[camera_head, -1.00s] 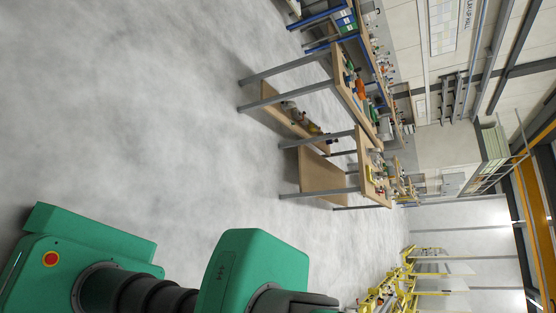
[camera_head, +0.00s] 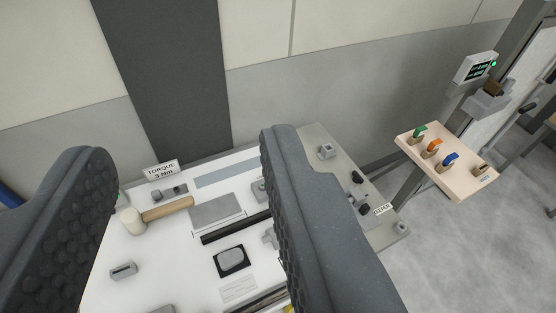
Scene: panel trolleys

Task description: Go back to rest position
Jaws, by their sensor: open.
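My gripper (camera_head: 185,215) shows as two dark grey padded fingers, one at the left edge and one right of the middle. The fingers are wide apart with nothing held between them. Below and beyond them is a white work table (camera_head: 110,285) seen from above. The right finger hides part of the table. A mallet (camera_head: 155,213) with a pale head and a wooden handle lies on the table between the fingers in the picture.
A sign (camera_head: 162,170) reading "TORQUE 3 Nm" stands at the table's back edge by the wall (camera_head: 260,95). Grey floor (camera_head: 470,260) is free at lower right.

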